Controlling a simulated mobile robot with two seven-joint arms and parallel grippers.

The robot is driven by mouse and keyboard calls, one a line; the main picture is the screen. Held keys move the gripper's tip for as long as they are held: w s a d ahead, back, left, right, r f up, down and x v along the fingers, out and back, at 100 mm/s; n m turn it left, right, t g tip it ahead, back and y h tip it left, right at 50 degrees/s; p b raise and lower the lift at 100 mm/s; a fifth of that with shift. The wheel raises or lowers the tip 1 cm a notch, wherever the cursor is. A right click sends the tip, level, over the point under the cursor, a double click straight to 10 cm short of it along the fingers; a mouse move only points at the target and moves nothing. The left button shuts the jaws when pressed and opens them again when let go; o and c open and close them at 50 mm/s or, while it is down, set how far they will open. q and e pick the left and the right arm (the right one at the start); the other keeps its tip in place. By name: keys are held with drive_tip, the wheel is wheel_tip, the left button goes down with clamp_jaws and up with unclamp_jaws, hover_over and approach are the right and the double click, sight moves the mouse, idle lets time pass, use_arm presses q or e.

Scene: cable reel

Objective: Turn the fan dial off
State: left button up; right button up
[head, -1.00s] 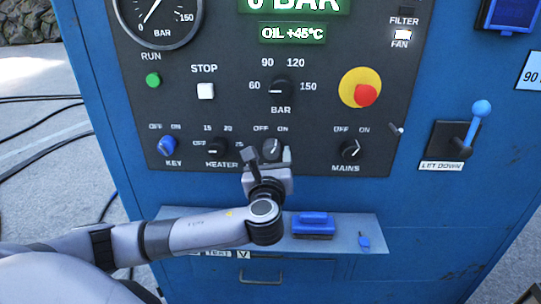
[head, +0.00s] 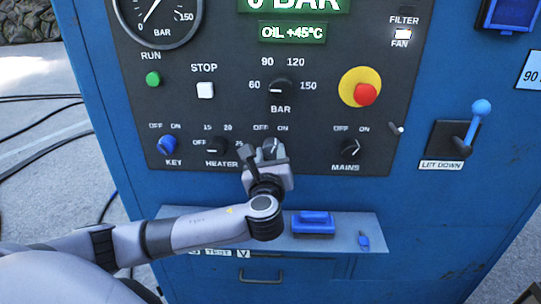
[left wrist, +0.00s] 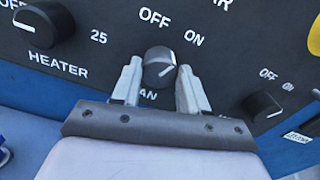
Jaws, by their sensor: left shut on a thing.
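The fan dial (head: 270,149) is a dark round knob with a white pointer line, on the lower row of the black panel. It also shows in the left wrist view (left wrist: 159,67), where its pointer slants up to the right, toward the ON side. My left gripper (head: 263,153) reaches it from below. In the left wrist view its two grey fingers (left wrist: 160,88) stand on either side of the dial, shut on it. The FAN label below is partly hidden. The FAN lamp (head: 402,34) at the upper right is lit. My right gripper is not in view.
The heater dial (head: 217,147) is close on the left and the mains dial (head: 350,148) farther right. A blue-knobbed lever (head: 476,120) sticks out at the right.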

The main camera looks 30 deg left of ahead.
use_arm(q)
drive_tip(key=n, duration=0.5)
drive_tip(key=shift+f, duration=0.15)
drive_tip(key=n+b, duration=0.1)
drive_tip(key=n, duration=0.4)
drive_tip(key=shift+a+n, duration=0.1)
drive_tip(key=shift+n, duration=0.3)
drive_tip(key=shift+b, duration=0.3)
drive_tip(key=o, duration=1.1)
drive_tip(key=shift+c, duration=0.2)
drive_tip(key=shift+s, duration=0.1)
drive_tip(key=v, duration=0.7)
drive_tip(key=shift+b, duration=0.3)
